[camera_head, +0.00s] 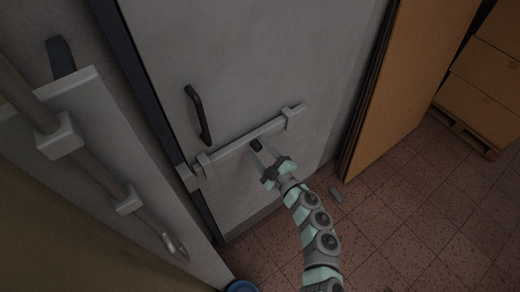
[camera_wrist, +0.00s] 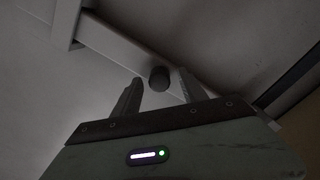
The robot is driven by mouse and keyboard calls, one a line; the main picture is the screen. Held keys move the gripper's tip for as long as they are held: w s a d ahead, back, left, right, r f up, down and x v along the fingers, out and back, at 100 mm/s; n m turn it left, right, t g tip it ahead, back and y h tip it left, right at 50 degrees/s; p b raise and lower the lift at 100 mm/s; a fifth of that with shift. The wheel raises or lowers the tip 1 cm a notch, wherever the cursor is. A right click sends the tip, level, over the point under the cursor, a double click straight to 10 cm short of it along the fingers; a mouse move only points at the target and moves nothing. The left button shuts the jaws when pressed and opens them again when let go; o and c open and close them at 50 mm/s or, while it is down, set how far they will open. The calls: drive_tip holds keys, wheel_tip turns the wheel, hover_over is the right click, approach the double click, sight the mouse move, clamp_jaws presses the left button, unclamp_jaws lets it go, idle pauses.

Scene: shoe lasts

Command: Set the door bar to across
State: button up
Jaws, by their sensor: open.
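The grey door bar (camera_head: 235,148) lies along the front of a grey door (camera_head: 260,60), held by a bracket near each end. Its left end is by a catch (camera_head: 187,178) at the door's left edge; I cannot tell whether it sits in it. A dark round knob (camera_head: 256,145) stands out from the bar. My gripper (camera_head: 262,155) is open, its fingers pointing at the knob. In the wrist view the knob (camera_wrist: 159,78) shows between the two fingertips, with a gap on both sides. The bar (camera_wrist: 120,50) runs behind it.
A dark pull handle (camera_head: 199,115) is on the door above the bar. A pale panel with a long rod (camera_head: 92,170) stands at the left. Brown boards (camera_head: 405,80) and stacked boxes (camera_head: 485,80) are at the right.

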clamp_jaws()
idle(0.6)
idle(0.9)
